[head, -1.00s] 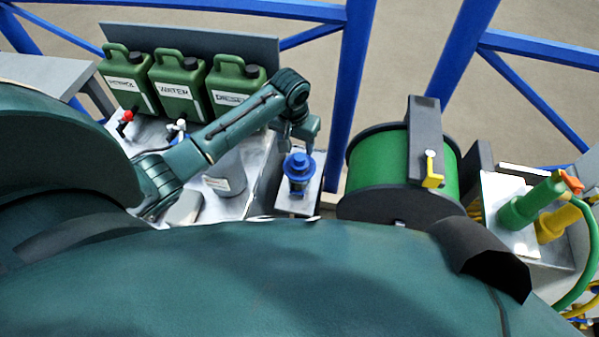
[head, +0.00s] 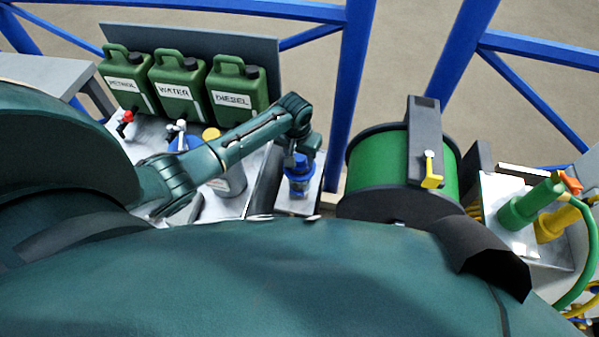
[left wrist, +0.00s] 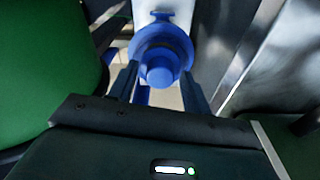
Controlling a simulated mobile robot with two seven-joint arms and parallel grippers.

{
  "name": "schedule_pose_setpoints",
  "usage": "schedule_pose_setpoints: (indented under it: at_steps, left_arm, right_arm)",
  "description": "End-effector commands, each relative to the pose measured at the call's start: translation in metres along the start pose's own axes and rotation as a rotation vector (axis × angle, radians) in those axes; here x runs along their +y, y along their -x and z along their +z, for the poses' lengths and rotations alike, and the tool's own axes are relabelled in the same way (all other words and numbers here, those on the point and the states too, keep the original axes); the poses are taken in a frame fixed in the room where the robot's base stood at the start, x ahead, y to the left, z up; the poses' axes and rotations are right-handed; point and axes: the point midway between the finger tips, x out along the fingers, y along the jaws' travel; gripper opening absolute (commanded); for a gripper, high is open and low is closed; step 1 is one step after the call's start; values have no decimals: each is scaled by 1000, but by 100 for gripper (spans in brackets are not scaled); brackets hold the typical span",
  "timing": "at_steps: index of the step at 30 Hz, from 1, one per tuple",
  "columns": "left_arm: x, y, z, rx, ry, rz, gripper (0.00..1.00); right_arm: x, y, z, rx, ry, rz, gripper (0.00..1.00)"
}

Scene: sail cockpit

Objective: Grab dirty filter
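A blue filter unit (head: 298,178) with a wide round flange and a knob on top stands on a small pale plate left of the green reel. It also shows in the left wrist view (left wrist: 160,73), seen from above. My left gripper (head: 303,152) is over its top and partly covers it. In the left wrist view the gripper's two dark fingers (left wrist: 160,90) are apart, one on each side of the knob, with visible gaps. I see no grip on it. Any dirty filter inside the blue unit is not visible. My right gripper is not in view.
A green hose reel (head: 378,163) stands close to the right of the filter unit. Green jerrycans (head: 237,93) labelled methanol, water and diesel stand behind my left arm. A yellow-topped grey canister (head: 230,180) is beside the arm. Blue posts (head: 350,90) rise behind.

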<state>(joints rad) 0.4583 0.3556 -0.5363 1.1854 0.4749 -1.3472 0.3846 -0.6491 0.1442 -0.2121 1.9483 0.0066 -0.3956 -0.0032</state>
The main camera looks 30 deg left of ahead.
Motion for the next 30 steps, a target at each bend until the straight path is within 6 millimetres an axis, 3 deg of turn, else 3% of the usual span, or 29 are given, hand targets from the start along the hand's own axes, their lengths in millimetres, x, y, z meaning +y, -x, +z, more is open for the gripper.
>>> schedule_pose_setpoints:
  at_steps: [17, 30]
  left_arm:
    - [0, 0, 0, 0, 0, 0, 1]
    - [0, 2, -1, 1, 0, 0, 0]
  right_arm:
    - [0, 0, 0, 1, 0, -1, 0]
    - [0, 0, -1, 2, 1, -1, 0]
